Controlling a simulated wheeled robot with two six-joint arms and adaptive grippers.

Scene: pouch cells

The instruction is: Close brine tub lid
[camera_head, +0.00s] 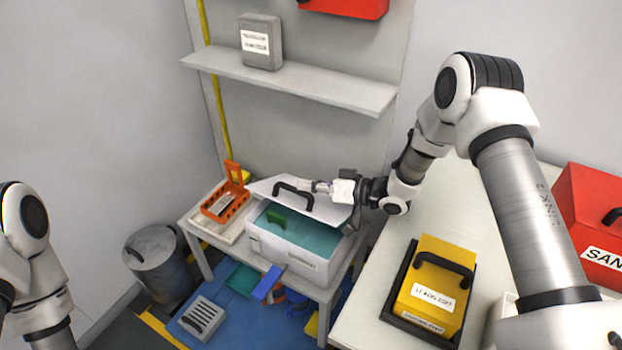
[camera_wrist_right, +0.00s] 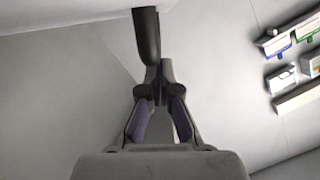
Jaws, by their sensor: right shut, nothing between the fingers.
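The brine tub (camera_head: 290,254) is a white box with teal liquid inside, standing on a small side table. Its white lid (camera_head: 328,206) is tilted up at the back, leaving the front of the tub open. A black handle (camera_head: 293,192) arches from the lid. My right gripper (camera_head: 312,186) is at the lid, close to the handle, with its fingers shut. In the right wrist view, the fingertips (camera_wrist_right: 152,68) meet at the dark handle's end (camera_wrist_right: 146,35); I cannot tell whether they touch it. A green item (camera_head: 276,218) shows inside the tub. My left gripper is out of view.
An orange rack (camera_head: 226,200) stands left of the tub. A yellow box (camera_head: 433,285) in a black tray and a red box (camera_head: 597,225) are on the right table. A shelf (camera_head: 290,80) is above. A grey bin (camera_head: 156,262) stands on the floor at left.

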